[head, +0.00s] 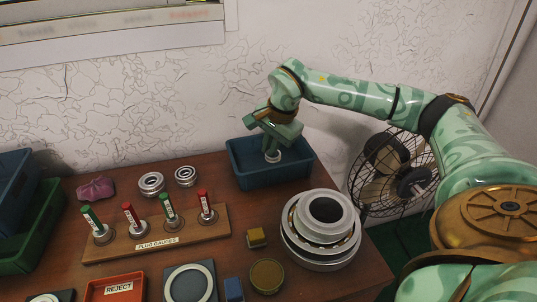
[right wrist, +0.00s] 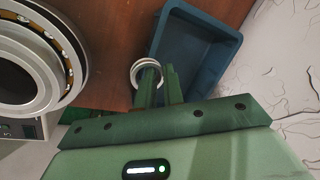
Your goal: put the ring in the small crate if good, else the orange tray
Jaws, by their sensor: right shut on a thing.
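My right gripper (head: 272,149) is shut on a small pale metal ring (head: 273,157) at the blue small crate (head: 246,182). In the head view the ring shows against the crate's inside. In the right wrist view the ring (right wrist: 137,77) is at the fingertips and overlaps the side of the crate (right wrist: 205,28). I cannot tell how far it is above the crate floor. The orange tray (head: 99,292), labelled REJECT, is at the front of the table and partly cut off. My left gripper is not in view.
A wooden plug gauge board (head: 190,232) holds several red and green handled gauges. Two bearings (head: 151,183) (head: 186,175) and a purple lump (head: 95,188) lie behind it. A large bearing stack (head: 322,228) stands right, near a brass block (head: 257,237). A fan (head: 394,170) stands beyond the table.

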